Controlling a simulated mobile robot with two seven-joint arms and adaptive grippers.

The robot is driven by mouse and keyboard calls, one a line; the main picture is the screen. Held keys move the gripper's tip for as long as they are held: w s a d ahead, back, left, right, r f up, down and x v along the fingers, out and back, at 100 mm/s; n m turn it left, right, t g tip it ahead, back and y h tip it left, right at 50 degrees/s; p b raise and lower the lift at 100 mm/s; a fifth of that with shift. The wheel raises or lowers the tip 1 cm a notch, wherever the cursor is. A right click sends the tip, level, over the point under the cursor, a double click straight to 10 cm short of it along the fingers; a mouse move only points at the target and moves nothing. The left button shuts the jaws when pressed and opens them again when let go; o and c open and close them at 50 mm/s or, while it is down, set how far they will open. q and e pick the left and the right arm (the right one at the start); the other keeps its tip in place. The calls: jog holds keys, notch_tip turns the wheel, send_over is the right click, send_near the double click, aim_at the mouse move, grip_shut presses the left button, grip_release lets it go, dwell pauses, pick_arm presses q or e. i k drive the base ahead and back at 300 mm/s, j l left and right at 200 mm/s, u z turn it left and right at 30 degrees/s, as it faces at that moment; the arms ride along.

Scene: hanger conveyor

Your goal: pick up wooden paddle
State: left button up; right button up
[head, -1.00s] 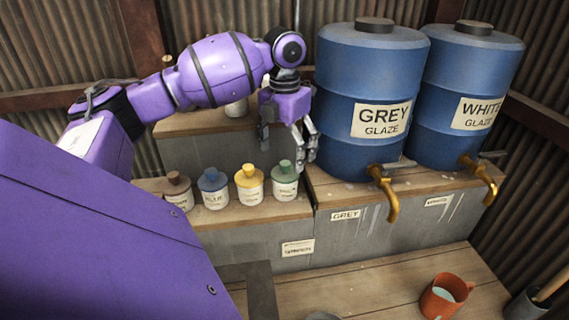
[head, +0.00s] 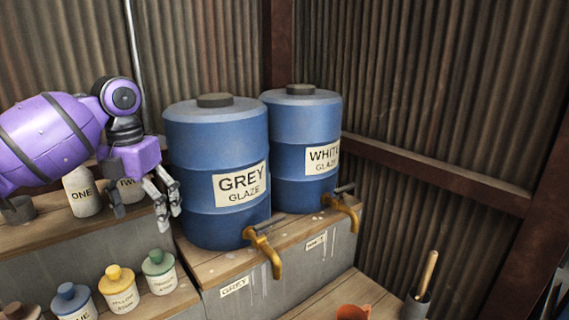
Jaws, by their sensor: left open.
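A wooden paddle (head: 428,272) shows as a pale wooden handle. It leans slightly inside a dark grey cylindrical holder (head: 414,306) at the lower right, and its lower end is hidden in the holder. My left gripper (head: 142,212) is open and empty, fingers pointing down, just left of the grey glaze barrel and far to the left of the paddle. My right gripper is not in view.
Two blue barrels, grey glaze (head: 190,143) and white glaze (head: 300,120), stand on a ledge with brass taps (head: 268,255) jutting forward. Several small jars (head: 119,289) stand at lower left. An orange cup (head: 353,312) sits left of the holder. Corrugated walls close the right side.

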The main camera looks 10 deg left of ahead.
aim_at(431, 261)
jog(key=k+l, duration=0.75)
jog(key=l, duration=0.2)
